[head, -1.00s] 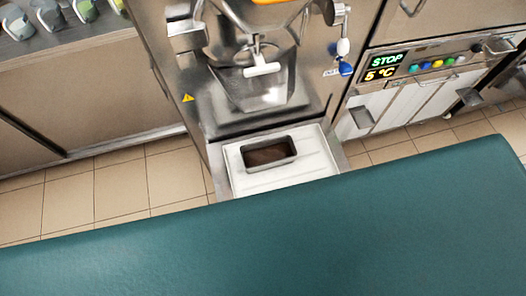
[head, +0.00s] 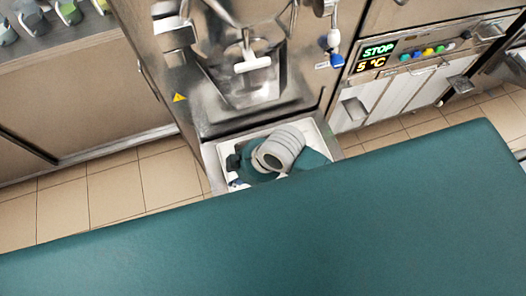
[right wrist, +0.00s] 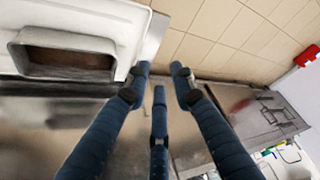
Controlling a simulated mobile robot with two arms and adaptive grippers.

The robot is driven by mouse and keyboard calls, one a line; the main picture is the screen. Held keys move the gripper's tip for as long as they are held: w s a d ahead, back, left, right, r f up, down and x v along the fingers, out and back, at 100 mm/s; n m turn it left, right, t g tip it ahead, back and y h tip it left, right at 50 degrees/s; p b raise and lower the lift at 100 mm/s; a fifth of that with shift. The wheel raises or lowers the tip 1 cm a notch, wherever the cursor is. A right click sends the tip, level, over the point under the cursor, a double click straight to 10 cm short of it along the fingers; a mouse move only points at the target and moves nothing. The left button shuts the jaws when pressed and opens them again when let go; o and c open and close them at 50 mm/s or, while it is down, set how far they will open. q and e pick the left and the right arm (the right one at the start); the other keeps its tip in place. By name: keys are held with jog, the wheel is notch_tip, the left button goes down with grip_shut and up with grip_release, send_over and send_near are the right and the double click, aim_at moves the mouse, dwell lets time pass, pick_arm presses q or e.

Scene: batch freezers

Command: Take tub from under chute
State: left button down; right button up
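The tub (right wrist: 65,38) shows at the upper left of the right wrist view, a rectangular container with a grey rim and a brown inside. It is set in a white tray (right wrist: 110,15). My right gripper (right wrist: 160,78) has its dark blue fingers spread apart with nothing between them, to the right of and apart from the tub. In the head view, my right gripper (head: 236,165) and grey-and-teal wrist cover the tub; only edges of the white tray (head: 312,133) show below the chute (head: 258,90). My left gripper is in neither view.
The freezer front (head: 215,75) rises behind the tray. A panel reading STOP and 5 °C (head: 376,56) is to the right. Cups (head: 68,12) stand on a counter at upper left. Tiled floor (head: 115,190) is open left of the machine.

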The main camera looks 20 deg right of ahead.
notch_tip(320, 180, down, 5)
jog(key=w+n+g+h, duration=0.2)
jog(key=w+n, duration=0.1)
jog(key=n, duration=0.4)
jog(key=w+d+f, duration=0.1)
jog(key=w+d, duration=0.1)
jog(key=d, duration=0.2)
jog(key=w+d+f+h, duration=0.1)
jog(key=w+d+f, duration=0.1)
jog(key=d, duration=0.2)
jog(key=w+d+f+n+h, duration=0.1)
jog(key=w+d, duration=0.1)
jog(key=d, duration=0.2)
jog(key=shift+f+g, duration=0.2)
jog(key=shift+g, duration=0.1)
jog(key=shift+f, duration=3.55)
jog(key=shift+a, duration=0.1)
grip_shut()
